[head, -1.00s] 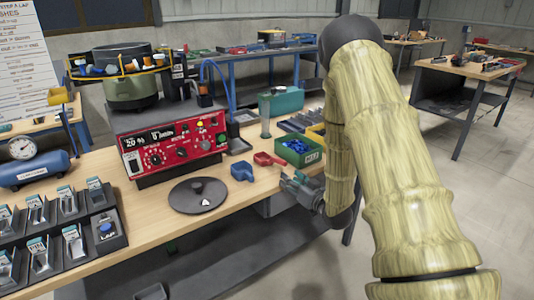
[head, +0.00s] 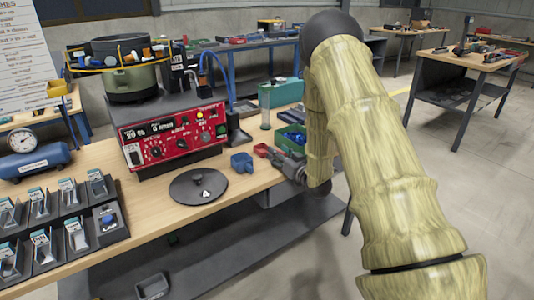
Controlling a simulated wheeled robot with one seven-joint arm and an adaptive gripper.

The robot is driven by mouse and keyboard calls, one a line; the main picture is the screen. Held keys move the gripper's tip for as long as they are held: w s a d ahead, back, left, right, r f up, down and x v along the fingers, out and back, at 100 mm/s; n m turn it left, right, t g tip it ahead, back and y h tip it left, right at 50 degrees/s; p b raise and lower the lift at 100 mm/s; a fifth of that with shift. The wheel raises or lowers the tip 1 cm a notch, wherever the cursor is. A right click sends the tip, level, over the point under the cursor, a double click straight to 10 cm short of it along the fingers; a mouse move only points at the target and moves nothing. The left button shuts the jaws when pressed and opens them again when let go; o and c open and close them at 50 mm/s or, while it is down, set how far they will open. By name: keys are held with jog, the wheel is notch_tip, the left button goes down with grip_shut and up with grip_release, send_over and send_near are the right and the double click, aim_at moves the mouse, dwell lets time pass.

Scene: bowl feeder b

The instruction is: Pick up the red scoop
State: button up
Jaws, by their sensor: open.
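The red scoop (head: 261,150) lies at the right part of the wooden bench top, just right of a blue scoop (head: 242,165). My gripper (head: 274,158) is right beside the red scoop, low over the bench, and overlaps its right end in the picture. The jaws are open. The fingers are small and dark here, and I cannot tell whether they touch the scoop or stand around its handle.
A black round plate (head: 198,187) with a small knob lies left of the scoops. A red control box (head: 175,138) carries the bowl feeder (head: 131,80). A green bin (head: 290,138) is partly hidden by my arm. Black holders (head: 40,235) stand at left.

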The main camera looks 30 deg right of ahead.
jog(key=shift+w, duration=0.8)
grip_shut()
notch_tip(320, 180, up, 10)
dwell(0.4)
